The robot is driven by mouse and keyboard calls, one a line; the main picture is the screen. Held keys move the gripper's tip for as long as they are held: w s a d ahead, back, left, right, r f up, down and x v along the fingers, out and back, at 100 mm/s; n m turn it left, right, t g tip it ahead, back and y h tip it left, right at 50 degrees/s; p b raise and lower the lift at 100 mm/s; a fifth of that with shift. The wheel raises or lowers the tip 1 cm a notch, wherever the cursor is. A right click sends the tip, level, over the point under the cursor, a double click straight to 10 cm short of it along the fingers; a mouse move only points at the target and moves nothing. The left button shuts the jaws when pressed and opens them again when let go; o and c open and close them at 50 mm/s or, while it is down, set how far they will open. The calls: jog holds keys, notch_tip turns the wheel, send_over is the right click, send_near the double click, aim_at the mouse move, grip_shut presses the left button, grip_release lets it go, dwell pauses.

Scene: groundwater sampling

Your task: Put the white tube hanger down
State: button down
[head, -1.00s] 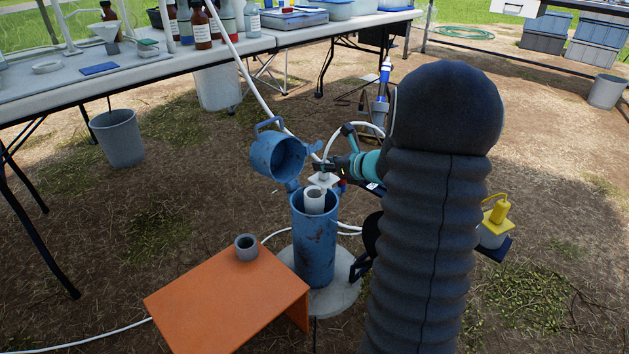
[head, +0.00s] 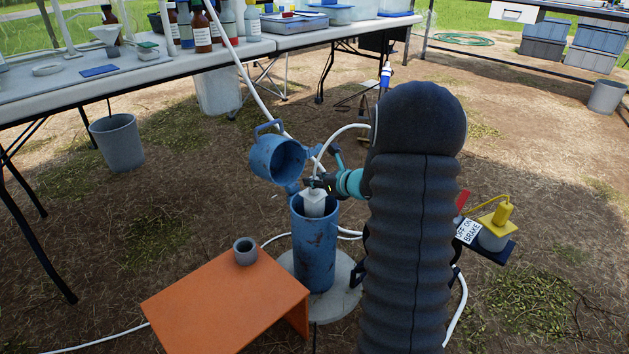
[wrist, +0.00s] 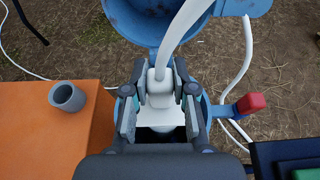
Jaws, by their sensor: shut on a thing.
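The white tube hanger (wrist: 160,116) is a pale plate with a raised block, and a white tube rises from it. My gripper (wrist: 161,92) is shut on the block, one finger on each side. In the head view the hanger (head: 313,197) sits right at the mouth of the blue well casing (head: 314,250), over the white inner pipe (head: 314,210). I cannot tell whether its plate touches the pipe. My gripper (head: 318,184) comes in from the right. The casing's blue lid (head: 277,158) is swung open behind.
An orange stand (head: 225,305) with a grey cup (head: 245,251) is at the left of the casing. A red-tipped blue lever (wrist: 250,104) is at its right in the wrist view. A yellow-topped device (head: 497,225) stands farther right. A long table (head: 130,72) runs behind.

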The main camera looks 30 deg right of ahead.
jog(key=shift+f, duration=0.2)
jog(key=c, duration=0.9)
grip_release()
jog(key=shift+r, duration=0.1)
jog(key=shift+c, duration=0.2)
